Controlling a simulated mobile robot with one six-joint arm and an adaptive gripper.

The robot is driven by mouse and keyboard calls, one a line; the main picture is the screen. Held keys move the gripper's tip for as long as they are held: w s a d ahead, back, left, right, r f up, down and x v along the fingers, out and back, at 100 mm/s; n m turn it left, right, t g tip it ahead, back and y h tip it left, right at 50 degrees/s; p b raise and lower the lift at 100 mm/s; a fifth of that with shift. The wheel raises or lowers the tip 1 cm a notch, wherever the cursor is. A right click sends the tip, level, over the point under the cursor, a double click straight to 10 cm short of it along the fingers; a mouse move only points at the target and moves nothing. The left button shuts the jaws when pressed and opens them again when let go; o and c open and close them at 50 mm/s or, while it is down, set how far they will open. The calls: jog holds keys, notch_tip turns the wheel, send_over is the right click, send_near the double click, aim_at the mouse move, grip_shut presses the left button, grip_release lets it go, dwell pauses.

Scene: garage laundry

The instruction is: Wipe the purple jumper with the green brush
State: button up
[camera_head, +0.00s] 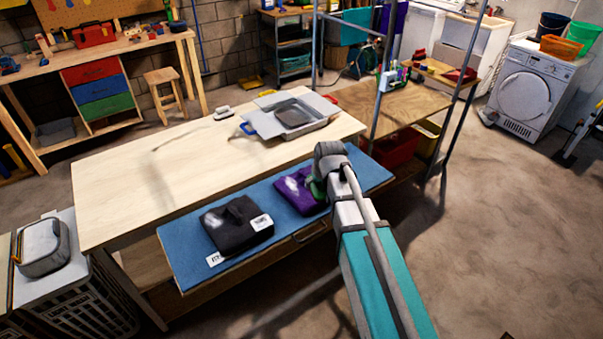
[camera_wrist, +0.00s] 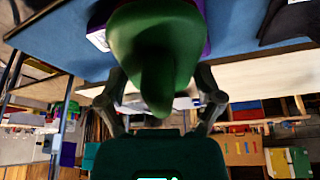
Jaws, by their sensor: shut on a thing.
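The purple jumper (camera_head: 297,191) lies folded on the blue mat (camera_head: 185,256), with pale patches on its upper side. My gripper (camera_head: 316,182) is over the jumper's right end, and my arm hides part of it. In the wrist view my gripper (camera_wrist: 158,98) is shut on the green brush (camera_wrist: 160,45), around its handle. The brush (camera_head: 317,190) shows only as a small green patch in the head view. In the wrist view its head covers most of the jumper (camera_wrist: 206,46). I cannot tell whether the brush touches the cloth.
A dark folded garment (camera_head: 236,226) with white labels lies left of the jumper on the mat. Behind, the wooden table (camera_head: 140,185) holds a blue-handled tray (camera_head: 262,125) and a small white object (camera_head: 223,113). A metal rack post (camera_head: 386,80) stands behind right. The table's left half is clear.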

jog(key=w+a+n+y, duration=0.1)
jog(key=w+a+n, duration=0.2)
jog(key=w+a, duration=0.2)
jog(key=shift+w+a+f+n+g, duration=0.15)
jog(key=shift+a+n+g, duration=0.15)
jog(key=shift+a+n, duration=0.1)
